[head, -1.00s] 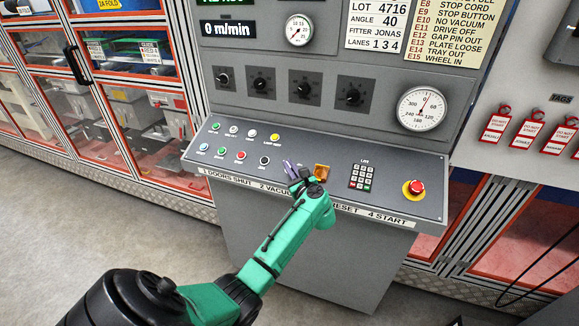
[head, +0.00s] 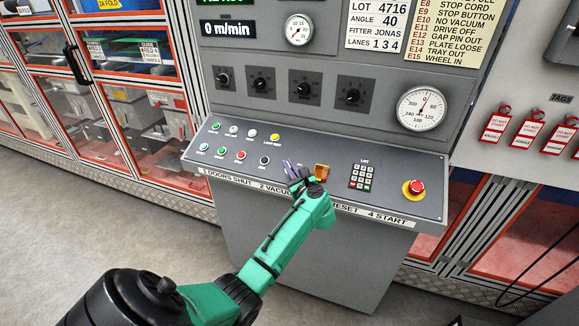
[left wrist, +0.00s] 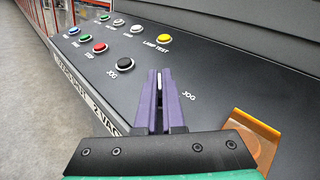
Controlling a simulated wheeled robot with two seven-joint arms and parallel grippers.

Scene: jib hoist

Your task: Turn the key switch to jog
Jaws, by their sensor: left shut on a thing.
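My left gripper (head: 292,169) reaches onto the sloped grey console panel (head: 225,160), between the black jog button (head: 264,160) and the amber flap (head: 322,172). In the left wrist view its purple fingers (left wrist: 160,100) are shut on a thin pale piece (left wrist: 159,82), which sits where the key switch is. The switch body is hidden behind the fingers. A "JOG" label (left wrist: 189,96) is printed on the panel just right of the fingertips. My right gripper is not in view.
Several coloured buttons stand left of the fingers, including a yellow lamp test button (head: 274,137). The amber flap (left wrist: 252,133) is close on the right. A keypad (head: 362,176) and a red stop button (head: 416,187) lie further right.

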